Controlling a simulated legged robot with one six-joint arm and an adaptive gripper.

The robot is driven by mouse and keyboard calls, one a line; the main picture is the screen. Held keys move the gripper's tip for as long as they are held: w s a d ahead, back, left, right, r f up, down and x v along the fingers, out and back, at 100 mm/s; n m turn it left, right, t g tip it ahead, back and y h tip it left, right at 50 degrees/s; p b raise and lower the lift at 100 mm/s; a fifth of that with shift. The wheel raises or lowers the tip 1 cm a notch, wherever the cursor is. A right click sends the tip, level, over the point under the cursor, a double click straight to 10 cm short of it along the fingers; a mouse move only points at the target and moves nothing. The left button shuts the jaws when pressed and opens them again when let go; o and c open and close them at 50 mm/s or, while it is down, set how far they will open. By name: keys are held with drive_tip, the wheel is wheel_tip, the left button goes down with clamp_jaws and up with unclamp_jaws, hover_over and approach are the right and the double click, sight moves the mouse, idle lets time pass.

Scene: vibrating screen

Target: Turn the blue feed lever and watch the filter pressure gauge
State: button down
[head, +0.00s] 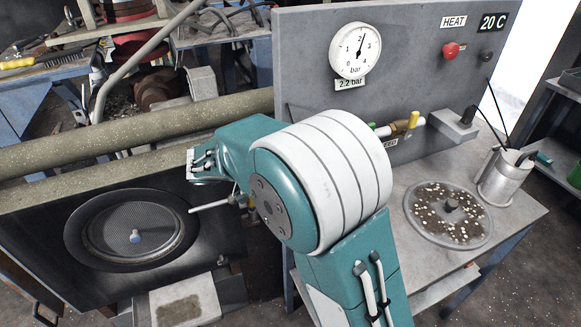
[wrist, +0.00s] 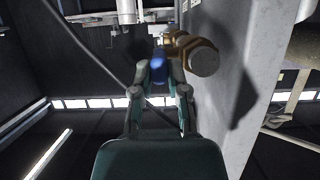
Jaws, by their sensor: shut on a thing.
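The blue feed lever (wrist: 158,75) shows in the wrist view between the fingertips of my gripper (wrist: 159,67), which is shut on it. A brass valve fitting (wrist: 190,52) sits just beside and beyond it. In the head view my arm hides the gripper and most of the lever area; only part of the feed label (head: 390,142) shows. The round white pressure gauge (head: 354,50) is on the grey panel, its needle pointing nearly straight up, near 2. The plate under it (head: 350,84) reads 2.2 bar.
Higher up are a red button (head: 450,50) and a 20 C display (head: 493,22). A round sieve tray (head: 448,240) and a metal cup (head: 508,175) stand on the bench (head: 400,182). A round porthole (head: 130,230) is at left.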

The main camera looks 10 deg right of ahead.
drive_tip(key=shift+a+f, duration=0.1)
drive_tip(key=c, duration=0.9)
unclamp_jaws()
drive_tip(key=shift+o, duration=1.3)
drive_tip(key=shift+w, duration=0.1)
drive_tip(key=shift+a, duration=0.15)
